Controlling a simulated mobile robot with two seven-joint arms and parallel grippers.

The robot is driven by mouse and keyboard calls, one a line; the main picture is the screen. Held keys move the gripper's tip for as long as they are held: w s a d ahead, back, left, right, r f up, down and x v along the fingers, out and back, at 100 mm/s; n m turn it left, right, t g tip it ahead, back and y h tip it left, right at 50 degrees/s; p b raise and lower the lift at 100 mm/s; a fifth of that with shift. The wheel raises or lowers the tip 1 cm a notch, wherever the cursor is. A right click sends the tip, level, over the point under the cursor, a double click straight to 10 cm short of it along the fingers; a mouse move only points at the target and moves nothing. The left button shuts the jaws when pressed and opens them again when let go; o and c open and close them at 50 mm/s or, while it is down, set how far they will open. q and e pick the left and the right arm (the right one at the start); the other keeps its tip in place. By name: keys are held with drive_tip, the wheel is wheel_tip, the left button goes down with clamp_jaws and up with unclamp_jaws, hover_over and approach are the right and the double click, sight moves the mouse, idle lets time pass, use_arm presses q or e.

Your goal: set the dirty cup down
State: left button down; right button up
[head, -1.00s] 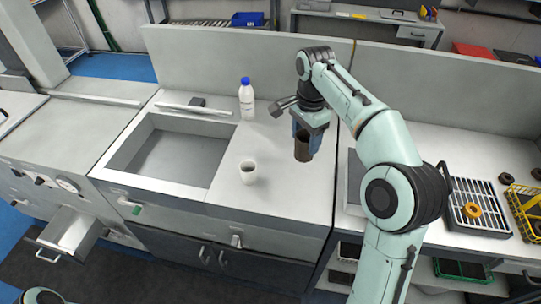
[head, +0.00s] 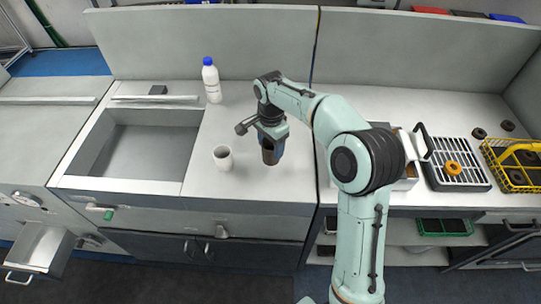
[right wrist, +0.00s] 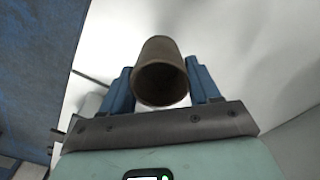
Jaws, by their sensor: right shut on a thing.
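The dirty cup, dark brown, shows in the head view (head: 269,154) and, with its open mouth toward the camera, in the right wrist view (right wrist: 160,72). My right gripper (head: 274,146) is shut on it, with a blue finger on each side of the cup in the right wrist view (right wrist: 160,88). The cup is upright at or just above the white counter (head: 245,185); I cannot tell whether it touches. A clean white cup (head: 222,157) stands on the counter to its left. My left gripper is not in view.
A sink basin (head: 145,152) lies to the left. A white bottle with a blue cap (head: 211,80) stands behind the cups. A slatted rack (head: 456,165) with an orange ring and a yellow basket (head: 515,165) are at the right. Counter around the dirty cup is clear.

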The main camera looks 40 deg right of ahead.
sight(270, 154)
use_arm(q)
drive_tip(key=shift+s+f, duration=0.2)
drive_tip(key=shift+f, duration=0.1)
use_arm(e)
drive_tip(key=shift+f, duration=2.25)
drive_tip(key=shift+f+b, duration=0.15)
drive_tip(key=shift+b, duration=0.15)
drive_tip(key=o, duration=1.1)
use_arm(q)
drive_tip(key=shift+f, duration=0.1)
use_arm(e)
drive_tip(key=shift+r, duration=0.25)
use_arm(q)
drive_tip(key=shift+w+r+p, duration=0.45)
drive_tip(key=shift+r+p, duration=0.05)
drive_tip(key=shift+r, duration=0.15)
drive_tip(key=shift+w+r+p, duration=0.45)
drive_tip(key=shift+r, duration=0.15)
use_arm(e)
wheel_tip(270, 154, up, 12)
drive_tip(key=shift+f, duration=0.1)
